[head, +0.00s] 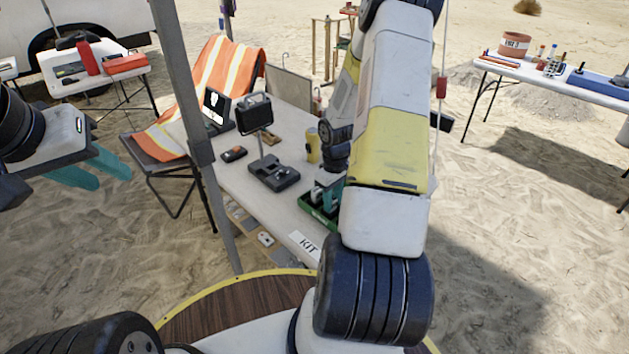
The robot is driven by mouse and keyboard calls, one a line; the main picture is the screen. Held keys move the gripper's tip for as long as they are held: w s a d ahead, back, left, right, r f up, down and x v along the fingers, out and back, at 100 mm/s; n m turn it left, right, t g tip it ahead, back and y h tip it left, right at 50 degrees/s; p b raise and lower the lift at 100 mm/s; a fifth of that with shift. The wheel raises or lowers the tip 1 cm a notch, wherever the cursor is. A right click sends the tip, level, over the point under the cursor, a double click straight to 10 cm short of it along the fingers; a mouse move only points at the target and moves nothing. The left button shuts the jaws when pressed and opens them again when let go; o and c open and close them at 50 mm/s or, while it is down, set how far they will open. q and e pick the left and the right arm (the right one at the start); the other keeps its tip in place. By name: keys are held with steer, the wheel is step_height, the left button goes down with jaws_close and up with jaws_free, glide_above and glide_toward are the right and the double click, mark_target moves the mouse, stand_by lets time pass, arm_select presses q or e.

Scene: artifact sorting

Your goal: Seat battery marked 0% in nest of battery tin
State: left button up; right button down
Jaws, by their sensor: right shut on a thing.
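My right gripper (326,198), with teal fingers, is low over a green tray (314,212) near the table's front right corner. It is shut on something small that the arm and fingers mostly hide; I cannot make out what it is. A dark grey case (273,174) with recesses and small items sits on the table left of the gripper; I cannot tell whether it is the battery tin. No 0% mark is readable. My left gripper (112,182) is at the far left, off the table, with its teal fingers apart and empty.
The white table (240,187) also holds a small dark screen (253,112), a yellow cylinder (312,145) and a dark handheld item (234,154). A tent pole (190,110) stands between my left gripper and the table. A chair with an orange vest (205,85) is behind it.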

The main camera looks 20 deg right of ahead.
steer(key=shift+f, duration=0.15)
steer(key=c, duration=1.1)
jaws_free()
steer(key=s+a+r+m+t, duration=0.1)
steer(key=s+a+r, duration=0.15)
steer(key=r, duration=0.95)
steer(key=s+a+r+t, duration=0.1)
steer(key=a+r, duration=0.3)
steer(key=r, duration=0.9)
steer(key=s+a+r+m+t+y, duration=0.2)
steer(key=s+a+r+t, duration=0.2)
steer(key=s+a+r, duration=0.6)
steer(key=s+r, duration=0.2)
steer(key=s, duration=0.2)
steer(key=shift+a+m, duration=0.25)
steer(key=shift+m, duration=0.15)
